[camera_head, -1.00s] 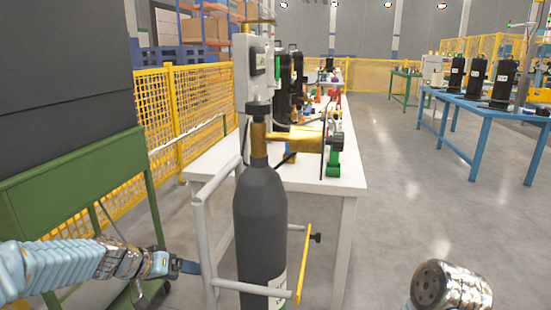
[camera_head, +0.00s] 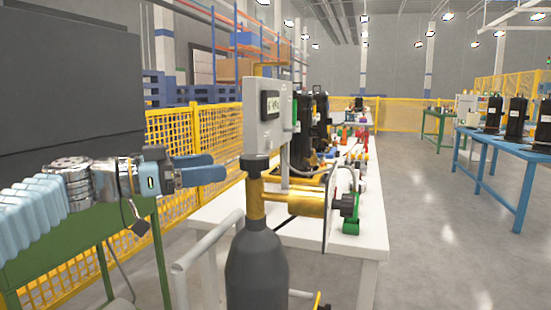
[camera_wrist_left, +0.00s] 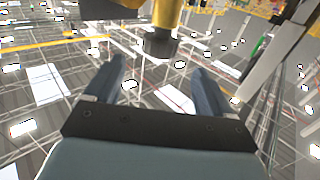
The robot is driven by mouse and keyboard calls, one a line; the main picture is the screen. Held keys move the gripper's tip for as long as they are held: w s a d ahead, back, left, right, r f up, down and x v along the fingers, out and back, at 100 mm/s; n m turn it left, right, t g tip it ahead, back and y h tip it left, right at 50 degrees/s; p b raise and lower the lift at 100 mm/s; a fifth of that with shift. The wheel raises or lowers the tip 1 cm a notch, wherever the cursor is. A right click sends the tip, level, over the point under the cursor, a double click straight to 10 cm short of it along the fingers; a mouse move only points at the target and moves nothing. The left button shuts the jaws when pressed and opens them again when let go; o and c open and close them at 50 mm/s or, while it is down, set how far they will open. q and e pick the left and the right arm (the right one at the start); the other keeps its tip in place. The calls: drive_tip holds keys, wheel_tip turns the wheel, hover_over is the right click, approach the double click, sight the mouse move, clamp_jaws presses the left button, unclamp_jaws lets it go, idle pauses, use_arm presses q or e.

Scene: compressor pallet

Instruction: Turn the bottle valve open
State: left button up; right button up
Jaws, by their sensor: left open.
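The dark grey gas bottle (camera_head: 257,268) stands upright at the near end of the white table. Its brass valve (camera_head: 256,200) carries a black knob (camera_head: 255,164) on top. My left gripper (camera_head: 218,167) is open with blue fingers, at about the knob's height and to its left, with a visible gap. In the left wrist view, the black knob (camera_wrist_left: 160,43) lies ahead of the fingertips (camera_wrist_left: 158,68), roughly between their lines, and nothing is between the fingers. My right gripper is not in view.
A grey gauge box (camera_head: 268,115) stands just behind the knob. A brass regulator (camera_head: 307,203) sticks out to the right. A grey tube rail (camera_head: 205,245) runs left of the bottle. A green cart (camera_head: 85,235) stands at the left.

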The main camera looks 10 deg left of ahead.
sight(258, 156)
use_arm(q)
drive_tip(key=p+x, duration=0.2)
drive_tip(key=x, duration=0.8)
drive_tip(key=shift+w+d+p, duration=0.25)
drive_tip(key=shift+d+p, duration=0.05)
drive_tip(key=shift+p, duration=0.05)
drive_tip(key=shift+w+d, duration=0.3)
drive_tip(key=shift+d, duration=0.2)
